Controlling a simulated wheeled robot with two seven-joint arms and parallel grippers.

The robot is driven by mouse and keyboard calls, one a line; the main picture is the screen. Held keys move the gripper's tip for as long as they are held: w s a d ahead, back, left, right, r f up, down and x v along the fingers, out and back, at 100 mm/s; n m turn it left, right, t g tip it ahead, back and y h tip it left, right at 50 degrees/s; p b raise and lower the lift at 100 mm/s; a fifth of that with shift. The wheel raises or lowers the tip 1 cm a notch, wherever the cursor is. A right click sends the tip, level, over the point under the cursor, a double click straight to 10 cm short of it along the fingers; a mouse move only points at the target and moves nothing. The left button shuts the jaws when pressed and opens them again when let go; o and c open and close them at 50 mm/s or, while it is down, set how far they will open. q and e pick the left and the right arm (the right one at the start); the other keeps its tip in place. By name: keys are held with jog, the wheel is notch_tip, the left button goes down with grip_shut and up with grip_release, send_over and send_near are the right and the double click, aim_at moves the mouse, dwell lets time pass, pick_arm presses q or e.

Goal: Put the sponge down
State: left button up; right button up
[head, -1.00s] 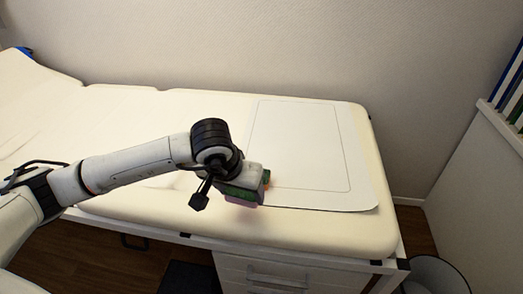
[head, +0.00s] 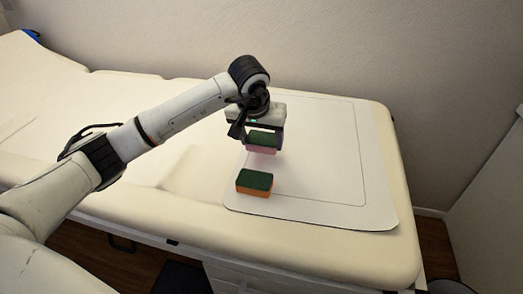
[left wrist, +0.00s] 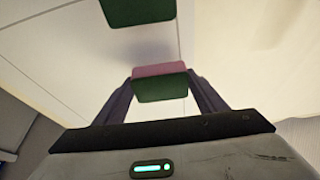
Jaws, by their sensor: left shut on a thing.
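My left gripper (head: 263,145) is shut on a sponge with a dark green top and a pink lower part (head: 261,150). In the left wrist view this pink and green sponge (left wrist: 160,84) sits between the two fingers. The gripper points down over the left part of the white mat (head: 305,203). I cannot tell whether the held sponge touches the mat. A second sponge, green on top and orange below (head: 254,182), lies on the mat nearer the front edge. Its green face also shows at the top of the left wrist view (left wrist: 138,10). My right gripper is not in view.
The mat, with a thin line drawn inside its border, lies on a cream padded couch (head: 385,240). The mat is bare to the right of the sponges. A wall (head: 320,50) stands behind the couch, and drawers are partly visible below its front edge.

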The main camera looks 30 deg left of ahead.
aim_at(261, 149)
pick_arm(q)
notch_tip(261, 149, down, 4)
jog(key=shift+r, duration=0.2)
jog(key=shift+f+b, duration=0.1)
jog(key=shift+b, duration=0.2)
jog(key=o, duration=1)
jog(key=shift+o, duration=0.2)
jog(key=shift+r, duration=0.25)
jog(key=p+v, duration=0.1)
jog(key=v, duration=1.1)
jog(key=shift+p, duration=0.3)
